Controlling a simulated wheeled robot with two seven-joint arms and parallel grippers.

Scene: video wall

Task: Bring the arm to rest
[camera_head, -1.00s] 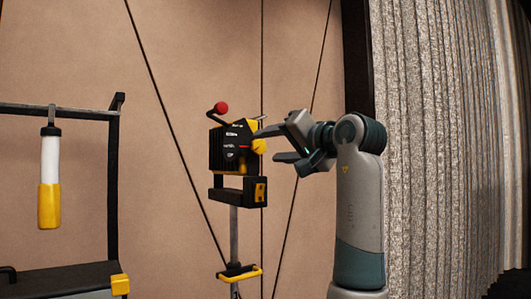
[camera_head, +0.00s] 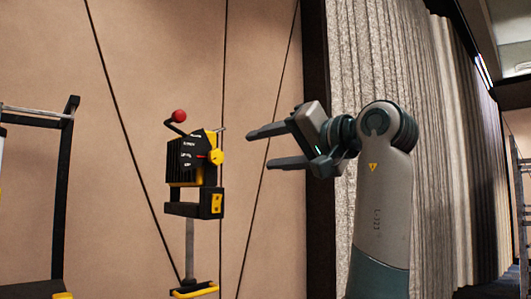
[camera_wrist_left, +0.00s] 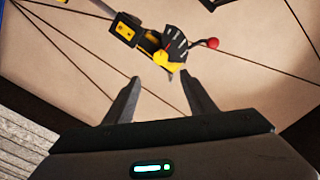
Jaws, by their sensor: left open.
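My left gripper (camera_head: 258,148) is in the middle of the head view, its arm rising from the lower right. Its two fingers are spread and point left, with nothing between them. Its fingertips also show in the left wrist view (camera_wrist_left: 160,78). A black and yellow device (camera_head: 190,160) with a red-knobbed lever (camera_head: 178,117) stands on a thin pole left of the gripper. A clear gap shows between the fingertips and the device. The device appears tilted, nearly upside down, beyond the fingers in the left wrist view (camera_wrist_left: 172,48). My right gripper is not in view.
Dark cables run down the tan wall (camera_head: 130,60) behind the device. A black frame (camera_head: 62,190) stands at the left edge. Grey pleated curtain (camera_head: 440,110) hangs behind my arm on the right. The space between gripper and device is free.

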